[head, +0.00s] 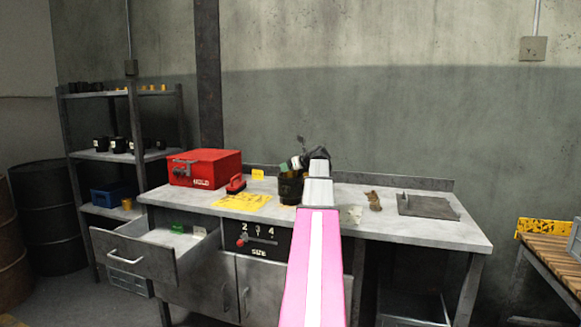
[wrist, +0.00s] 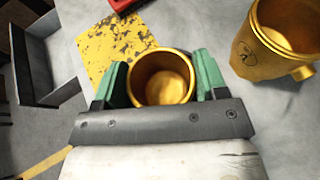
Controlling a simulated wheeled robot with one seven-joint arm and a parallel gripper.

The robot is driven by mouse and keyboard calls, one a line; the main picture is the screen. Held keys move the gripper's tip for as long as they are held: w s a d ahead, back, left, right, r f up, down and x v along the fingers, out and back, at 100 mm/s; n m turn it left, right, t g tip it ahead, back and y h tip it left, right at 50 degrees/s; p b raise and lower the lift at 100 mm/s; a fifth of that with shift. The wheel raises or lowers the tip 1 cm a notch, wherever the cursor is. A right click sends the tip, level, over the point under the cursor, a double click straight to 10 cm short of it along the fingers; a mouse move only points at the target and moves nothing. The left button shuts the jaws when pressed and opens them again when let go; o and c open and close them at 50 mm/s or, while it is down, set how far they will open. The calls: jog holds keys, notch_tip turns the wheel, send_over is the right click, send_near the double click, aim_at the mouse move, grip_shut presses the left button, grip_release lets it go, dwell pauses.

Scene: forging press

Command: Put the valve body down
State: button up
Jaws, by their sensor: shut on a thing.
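My gripper (wrist: 163,72) has green fingers, one on each side of a brass-coloured round valve body (wrist: 162,88) with an open top. The fingers are shut on it. It shows above the grey bench top; the wrist view does not tell whether its base touches the bench. In the head view my gripper (head: 291,164) is above the bench, partly hidden by my pink arm. A dark cylindrical thing (head: 290,189) shows just below it; I cannot tell whether that is the held body.
A yellow sheet (head: 242,202), red box (head: 204,168) and small red thing (head: 236,184) are on the bench's left. A grey plate (head: 428,207) lies right. The drawer (head: 140,254) is open.

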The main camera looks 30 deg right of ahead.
jog(key=shift+f, duration=0.35)
jog(key=o, duration=1.2)
jog(key=shift+r, duration=0.25)
jog(key=v, duration=1.2)
jog(key=shift+r, duration=0.45)
